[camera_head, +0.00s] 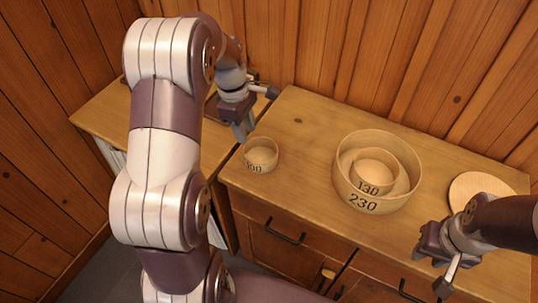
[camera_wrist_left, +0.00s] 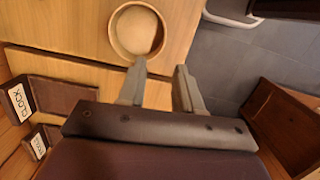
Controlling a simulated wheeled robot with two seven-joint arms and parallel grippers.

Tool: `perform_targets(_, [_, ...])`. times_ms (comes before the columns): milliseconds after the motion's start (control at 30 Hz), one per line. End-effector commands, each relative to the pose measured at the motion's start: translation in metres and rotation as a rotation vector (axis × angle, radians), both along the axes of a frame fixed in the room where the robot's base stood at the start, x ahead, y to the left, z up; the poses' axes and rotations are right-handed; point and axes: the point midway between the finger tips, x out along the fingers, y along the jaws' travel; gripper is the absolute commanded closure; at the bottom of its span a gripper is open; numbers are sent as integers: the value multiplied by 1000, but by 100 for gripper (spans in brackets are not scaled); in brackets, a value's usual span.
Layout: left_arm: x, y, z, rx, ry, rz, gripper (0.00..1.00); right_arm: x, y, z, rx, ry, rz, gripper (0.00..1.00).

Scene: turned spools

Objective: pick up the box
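A small round wooden box marked "160" or similar (camera_head: 261,160) stands open on the cabinet top near its left end. It also shows in the left wrist view (camera_wrist_left: 117,45), just beyond one fingertip. A larger round box marked "230" (camera_head: 349,190) stands to its right, with a smaller one marked "130" (camera_head: 401,178) nested inside. My left gripper (camera_head: 257,112) is open and empty, above and behind the small box; its spread fingers show in the wrist view (camera_wrist_left: 158,80). My right gripper (camera_head: 435,268) appears open and empty at the cabinet's front right.
A flat round wooden disc (camera_head: 466,187) lies at the right end of the cabinet top. A lower wooden surface (camera_head: 97,112) adjoins at the left, partly hidden by my left arm. Labelled dark items (camera_wrist_left: 60,95) show in the wrist view. Wood between the small and large boxes is clear.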

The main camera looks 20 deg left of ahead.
Motion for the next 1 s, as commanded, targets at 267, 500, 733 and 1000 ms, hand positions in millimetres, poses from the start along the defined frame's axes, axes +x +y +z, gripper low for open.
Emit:
perform_targets(267, [-1,-9,-57,-1,7,10,66,0,0,0,0,0,0,67])
perform_targets(500, [-5,-16,-89,0,7,8,66,0,0,4,0,0,0,67])
perform_targets(733, [-6,-23,-122,1,3,9,66,0,0,5,0,0,0,67])
perform_targets(1000, [-6,-23,-123,1,2,8,85,0,0,4,0,0,0,67])
